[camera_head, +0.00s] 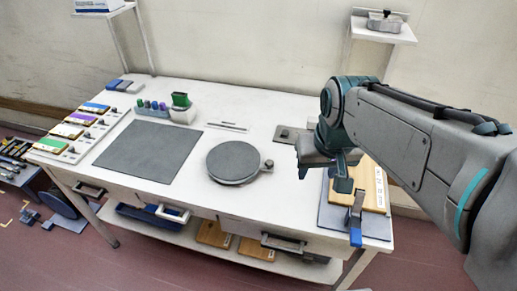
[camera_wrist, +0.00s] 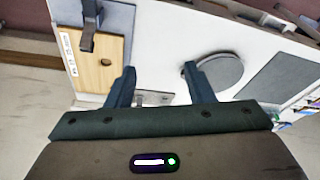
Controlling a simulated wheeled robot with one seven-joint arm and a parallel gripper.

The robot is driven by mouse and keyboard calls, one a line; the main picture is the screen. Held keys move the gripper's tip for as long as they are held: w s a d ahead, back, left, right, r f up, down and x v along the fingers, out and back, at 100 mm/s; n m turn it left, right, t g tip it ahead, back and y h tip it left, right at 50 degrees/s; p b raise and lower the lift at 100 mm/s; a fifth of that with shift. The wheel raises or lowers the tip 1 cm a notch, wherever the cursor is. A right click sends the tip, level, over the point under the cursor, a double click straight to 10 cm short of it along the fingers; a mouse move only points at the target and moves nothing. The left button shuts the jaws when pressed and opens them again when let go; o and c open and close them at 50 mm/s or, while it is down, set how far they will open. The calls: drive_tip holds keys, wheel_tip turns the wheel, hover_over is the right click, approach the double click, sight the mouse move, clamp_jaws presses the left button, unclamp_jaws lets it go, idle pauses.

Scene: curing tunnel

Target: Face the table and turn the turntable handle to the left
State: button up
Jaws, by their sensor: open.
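The turntable (camera_head: 233,161) is a dark grey round disc lying flat on the white table (camera_head: 210,195), near its middle. Its small handle (camera_head: 269,164) sticks out at the disc's right edge. My gripper (camera_head: 323,174) is right of the handle and apart from it, above the table. In the wrist view the open fingers (camera_wrist: 160,72) have nothing between them in their grip. The turntable (camera_wrist: 222,72) shows there beyond the right finger, which partly covers it, and the handle is hard to make out.
A wooden board (camera_head: 373,185) with a clamp (camera_head: 355,215) lies at the table's right end, close to my gripper. A grey mat (camera_head: 148,150) lies left of the turntable. A small metal plate (camera_head: 290,134) sits behind the handle. Table in front of the turntable is clear.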

drive_tip(key=w+a+f+g+b, duration=0.2)
drive_tip(key=w+a, duration=0.1)
drive_tip(key=w, duration=1.1)
drive_tip(key=g+b, duration=0.1)
drive_tip(key=b, duration=0.1)
hover_over(269, 162)
wheel_tip(269, 162, down, 7)
wheel_tip(269, 162, down, 13)
drive_tip(key=shift+d+f+p, duration=0.15)
drive_tip(key=shift+f+p, duration=0.05)
drive_tip(key=shift+p, duration=0.35)
clamp_jaws()
drive_tip(key=shift+w, duration=0.1)
